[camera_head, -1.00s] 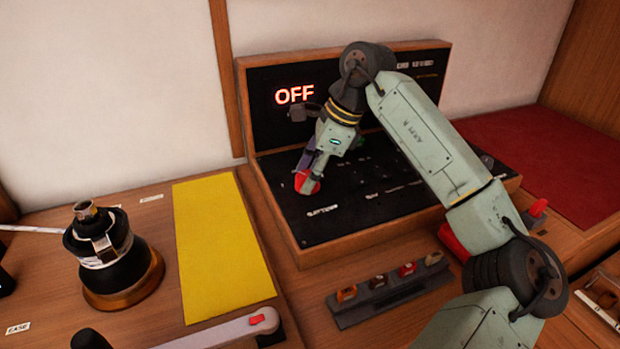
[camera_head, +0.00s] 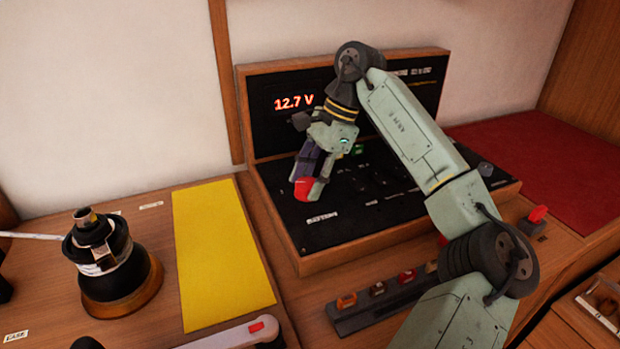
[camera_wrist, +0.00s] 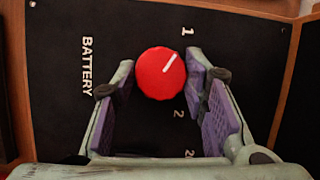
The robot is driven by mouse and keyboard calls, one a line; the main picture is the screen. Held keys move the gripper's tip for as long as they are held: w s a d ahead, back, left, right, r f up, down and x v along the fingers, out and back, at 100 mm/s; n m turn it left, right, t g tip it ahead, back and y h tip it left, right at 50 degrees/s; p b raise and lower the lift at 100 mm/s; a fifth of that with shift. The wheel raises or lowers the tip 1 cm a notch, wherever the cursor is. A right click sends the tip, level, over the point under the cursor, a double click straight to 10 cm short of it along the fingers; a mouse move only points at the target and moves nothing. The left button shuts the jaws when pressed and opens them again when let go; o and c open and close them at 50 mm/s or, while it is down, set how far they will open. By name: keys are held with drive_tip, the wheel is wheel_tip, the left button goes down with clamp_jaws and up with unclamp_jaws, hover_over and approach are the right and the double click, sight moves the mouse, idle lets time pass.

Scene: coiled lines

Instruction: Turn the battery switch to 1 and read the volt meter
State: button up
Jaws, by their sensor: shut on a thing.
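The battery switch is a red round knob (camera_wrist: 155,84) beside the word BATTERY on a black panel (camera_wrist: 55,120). Its white pointer line points up and right, toward the label 1 (camera_wrist: 188,32). My gripper (camera_wrist: 160,72) is shut on the knob, one finger on each side; in the head view the knob (camera_head: 304,189) shows red under my gripper (camera_head: 311,172). The volt meter display (camera_head: 293,102) on the upright back panel reads 12.7 V in lit red digits. My arm hides part of that panel.
A rack with several small coloured pieces (camera_head: 347,301) lies in front of the panel box. A black device on a round wooden base (camera_head: 120,285) stands left, beside a yellow sheet (camera_head: 222,250). A red mat (camera_head: 540,165) lies at the right.

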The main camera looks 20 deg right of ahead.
drive_tip(key=o, duration=1.2)
drive_tip(key=shift+c, duration=0.2)
drive_tip(key=v, duration=1.2)
